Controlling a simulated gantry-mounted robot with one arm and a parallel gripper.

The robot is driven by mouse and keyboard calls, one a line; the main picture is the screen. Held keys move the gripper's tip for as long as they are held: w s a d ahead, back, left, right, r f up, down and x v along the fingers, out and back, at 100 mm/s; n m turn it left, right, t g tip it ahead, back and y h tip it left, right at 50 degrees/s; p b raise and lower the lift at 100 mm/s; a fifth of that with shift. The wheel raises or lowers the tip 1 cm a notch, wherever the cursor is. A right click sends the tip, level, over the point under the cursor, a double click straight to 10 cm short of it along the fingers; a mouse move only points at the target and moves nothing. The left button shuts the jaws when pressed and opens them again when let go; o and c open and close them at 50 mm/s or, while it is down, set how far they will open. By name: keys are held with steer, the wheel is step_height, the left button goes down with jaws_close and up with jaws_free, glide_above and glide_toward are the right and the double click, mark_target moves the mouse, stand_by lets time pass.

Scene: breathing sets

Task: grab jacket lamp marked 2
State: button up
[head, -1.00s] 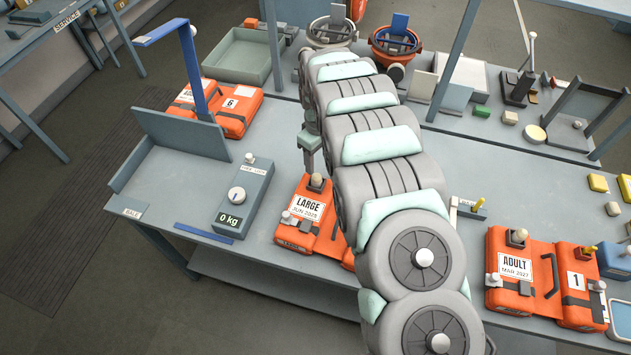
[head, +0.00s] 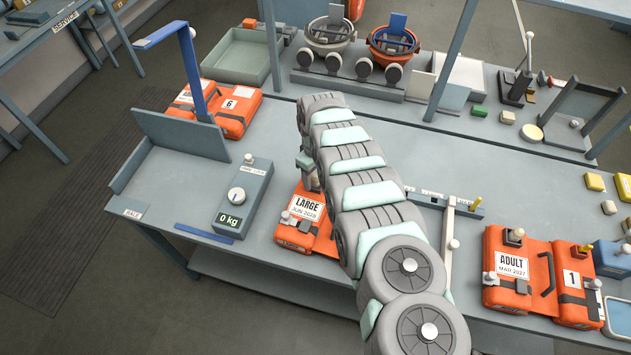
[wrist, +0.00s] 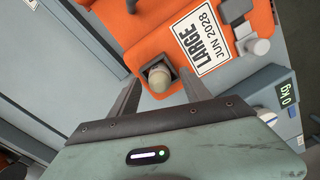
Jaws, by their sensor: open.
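An orange LARGE jacket (head: 326,236), dated JUN 2028, lies at the front of the bench, partly hidden by my arm. In the wrist view the jacket (wrist: 150,45) carries a pale round-topped lamp (wrist: 157,76) in a dark square holder. My gripper (wrist: 160,84) is open, with one finger on each side of the lamp and no visible grip on it. In the head view my gripper (head: 309,180) is over the jacket's upper part and hides the lamp. I see no number 2; that part of the jacket is covered.
A scale box (head: 243,199) reading 0 kg stands left of the jacket. An ADULT jacket (head: 516,272) marked 1 lies at right, and a jacket marked 6 (head: 232,110) at back left. A small stand (head: 450,230) is right of my arm.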

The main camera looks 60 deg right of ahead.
steer(key=shift+f, duration=0.1)
steer(key=shift+c, duration=0.3)
jaws_close()
stand_by(0.4)
